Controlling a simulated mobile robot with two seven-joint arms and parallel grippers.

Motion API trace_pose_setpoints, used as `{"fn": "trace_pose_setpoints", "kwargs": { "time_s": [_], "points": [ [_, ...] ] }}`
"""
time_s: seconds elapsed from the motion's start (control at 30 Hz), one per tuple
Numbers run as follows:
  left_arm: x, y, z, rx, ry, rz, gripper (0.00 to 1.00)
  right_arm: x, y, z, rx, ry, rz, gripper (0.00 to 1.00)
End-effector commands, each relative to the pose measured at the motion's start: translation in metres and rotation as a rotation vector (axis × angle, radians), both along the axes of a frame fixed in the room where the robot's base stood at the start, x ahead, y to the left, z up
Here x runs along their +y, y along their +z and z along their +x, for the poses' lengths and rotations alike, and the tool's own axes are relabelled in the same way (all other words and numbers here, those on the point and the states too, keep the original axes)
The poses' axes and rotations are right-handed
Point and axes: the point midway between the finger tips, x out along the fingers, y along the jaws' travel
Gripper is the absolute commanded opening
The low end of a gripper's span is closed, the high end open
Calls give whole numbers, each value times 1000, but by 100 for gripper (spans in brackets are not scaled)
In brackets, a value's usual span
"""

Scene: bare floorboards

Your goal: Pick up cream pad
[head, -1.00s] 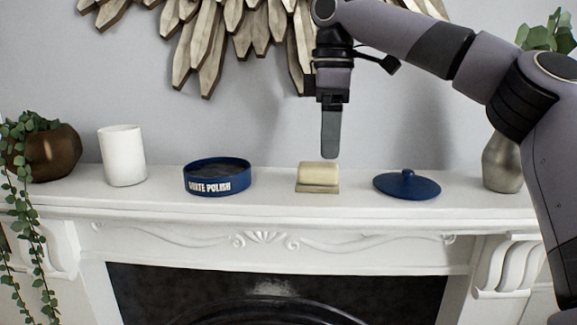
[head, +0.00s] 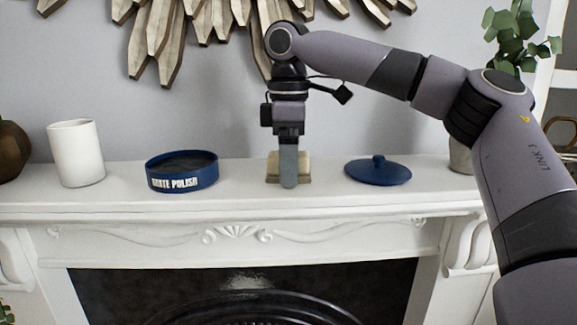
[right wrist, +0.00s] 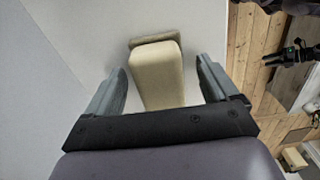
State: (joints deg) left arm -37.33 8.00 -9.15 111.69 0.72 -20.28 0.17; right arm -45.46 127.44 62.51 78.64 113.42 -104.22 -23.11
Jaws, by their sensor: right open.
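The cream pad (head: 303,166) sits on the white mantel shelf, on a slightly darker flat base. In the head view it is partly hidden behind my right gripper (head: 288,183), which points straight down in front of it. In the right wrist view the cream pad (right wrist: 157,78) lies between the two open fingers of my right gripper (right wrist: 162,85), with a gap on each side. Nothing is held.
On the mantel (head: 110,205), a blue grate polish tin (head: 182,172) and a white cup (head: 76,153) stand left of the pad. A blue lid (head: 378,171) lies close on its right. A vase (head: 461,157) stands farther right, partly behind my arm. The wall is behind.

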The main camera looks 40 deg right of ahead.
Motion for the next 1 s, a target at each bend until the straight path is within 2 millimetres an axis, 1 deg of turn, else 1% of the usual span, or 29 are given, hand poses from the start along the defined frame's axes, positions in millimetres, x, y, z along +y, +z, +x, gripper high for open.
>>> {"fn": "trace_pose_setpoints", "kwargs": {
  "time_s": [0.17, 0.2, 0.27, 0.3, 0.37, 0.4, 0.63, 0.73, 0.87, 1.0],
  "points": [
    [0, 0, 0, 0, 0, 0, 43, 0, -1, 0, -1, 0, 1, 87],
    [0, 0, 0, 0, 0, 0, 43, 0, 0, 0, -1, 0, 1, 84],
    [0, 0, 0, 0, 0, 0, 43, 0, 0, 0, -1, 0, 1, 64],
    [0, 0, 0, 0, 0, 0, 43, 0, 0, 0, -1, 0, 1, 51],
    [0, 0, 0, 0, -1, 1, 43, 0, 0, 0, -1, 0, 1, 32],
    [0, 0, 0, -1, 0, 0, 43, 0, 0, 0, -1, 0, 1, 25],
    [0, 0, 1, -2, -1, 0, 43, 0, 0, 0, -1, 0, 0, 25],
    [0, 0, 1, -2, -1, 0, 43, 0, 5, 0, -2, 0, -1, 25],
    [0, -1, 1, -2, 0, 1, 43, 0, 23, 1, -5, -1, -1, 25],
    [0, 0, 1, -3, 0, 1, 43, 0, 52, 1, -6, -2, -1, 25]
  ]
}}
